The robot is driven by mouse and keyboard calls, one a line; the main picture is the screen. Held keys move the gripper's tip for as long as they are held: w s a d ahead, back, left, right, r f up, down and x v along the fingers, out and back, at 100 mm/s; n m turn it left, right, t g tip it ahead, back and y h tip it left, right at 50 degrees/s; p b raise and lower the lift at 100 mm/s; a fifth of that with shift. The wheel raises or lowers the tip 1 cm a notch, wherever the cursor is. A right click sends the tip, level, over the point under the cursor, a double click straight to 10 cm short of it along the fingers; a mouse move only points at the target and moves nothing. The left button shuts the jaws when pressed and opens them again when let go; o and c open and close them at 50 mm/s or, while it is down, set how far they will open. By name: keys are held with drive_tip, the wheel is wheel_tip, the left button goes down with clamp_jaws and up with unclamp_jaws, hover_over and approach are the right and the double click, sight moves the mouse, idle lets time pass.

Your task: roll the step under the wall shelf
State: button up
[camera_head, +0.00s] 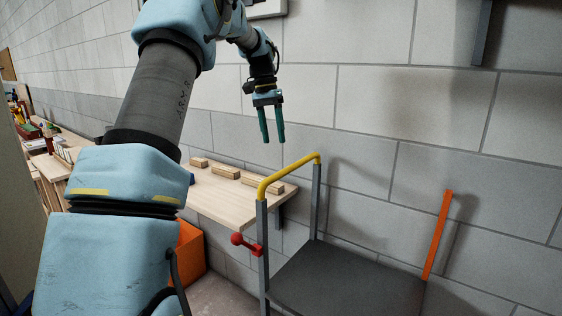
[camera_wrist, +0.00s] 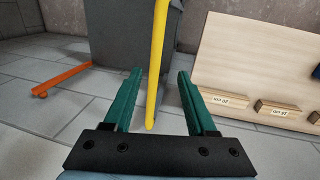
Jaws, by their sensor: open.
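The step has a dark grey platform (camera_head: 345,285), grey posts and a yellow rail (camera_head: 290,172), with a red knob (camera_head: 238,239) on its left side. My gripper (camera_head: 273,140) points down, open and empty, above the rail and apart from it in the head view. In the wrist view the yellow rail (camera_wrist: 157,60) runs through the gap between the green fingers (camera_wrist: 160,75), seemingly beyond their tips. The wooden wall shelf (camera_head: 220,200) is left of the step, on a bracket. The step's lower parts are cut off by the frame.
Several short battens (camera_head: 262,184) lie on the shelf; labels show on battens (camera_wrist: 226,98) in the wrist view. An orange box (camera_head: 190,250) stands below the shelf. An orange bar (camera_head: 438,235) rises near the platform's right side. The block wall is close behind.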

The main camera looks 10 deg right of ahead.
drive_tip(key=f+p, duration=0.1)
drive_tip(key=f, duration=0.2)
drive_tip(key=s+d+f, duration=0.1)
drive_tip(key=f, duration=0.2)
drive_tip(key=d+f+p, duration=0.1)
drive_tip(key=f, duration=0.2)
drive_tip(key=shift+s+d+f+p, duration=0.15)
drive_tip(key=shift+f+p, duration=0.2)
drive_tip(key=shift+f, duration=0.05)
clamp_jaws()
idle(1.1)
